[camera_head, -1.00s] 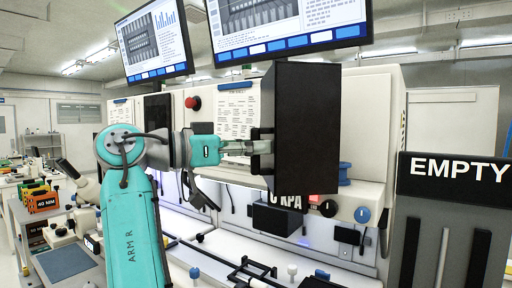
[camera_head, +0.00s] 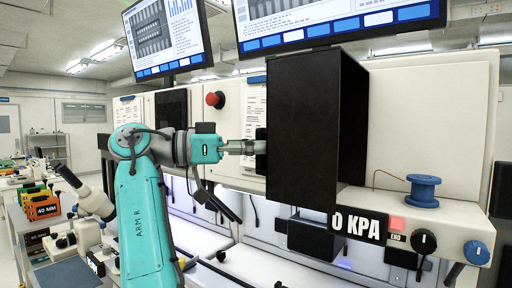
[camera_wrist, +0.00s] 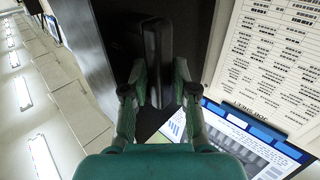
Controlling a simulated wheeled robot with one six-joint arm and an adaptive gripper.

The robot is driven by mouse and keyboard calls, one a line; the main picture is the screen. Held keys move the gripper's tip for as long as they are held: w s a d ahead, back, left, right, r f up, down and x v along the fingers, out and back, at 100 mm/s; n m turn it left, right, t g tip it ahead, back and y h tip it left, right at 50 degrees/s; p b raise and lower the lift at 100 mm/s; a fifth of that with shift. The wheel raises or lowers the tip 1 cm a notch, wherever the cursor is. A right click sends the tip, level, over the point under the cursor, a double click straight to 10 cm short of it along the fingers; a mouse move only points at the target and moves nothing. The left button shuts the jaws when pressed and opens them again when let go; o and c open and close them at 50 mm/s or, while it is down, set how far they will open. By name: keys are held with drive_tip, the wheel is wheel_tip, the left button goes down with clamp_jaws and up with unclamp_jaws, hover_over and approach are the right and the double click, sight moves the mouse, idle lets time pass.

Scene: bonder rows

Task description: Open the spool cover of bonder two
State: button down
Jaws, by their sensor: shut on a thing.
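The spool cover (camera_head: 318,130) is a tall black box standing out from the front of the bonder; it also shows in the wrist view (camera_wrist: 95,50). My gripper (camera_head: 257,147) is at the cover's left side. In the wrist view my gripper (camera_wrist: 158,92) has its fingers on both sides of a black upright handle (camera_wrist: 153,60) and is shut on it. A blue spool (camera_head: 423,190) sits in the open on the ledge right of the cover. The fingertips are partly hidden by the cover in the head view.
Two monitors (camera_head: 345,20) hang above. A red button (camera_head: 214,99) is on the panel behind my arm. Microscopes and a bench stand at left.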

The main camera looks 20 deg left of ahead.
drive_tip(key=shift+w+m+g, duration=0.3)
drive_tip(key=shift+w+g, duration=0.1)
drive_tip(key=shift+w, duration=0.3)
drive_tip(key=c, duration=1)
unclamp_jaws()
drive_tip(key=shift+d, duration=0.2)
drive_tip(key=shift+a, duration=0.25)
drive_tip(key=v, duration=1.2)
drive_tip(key=shift+f, duration=0.25)
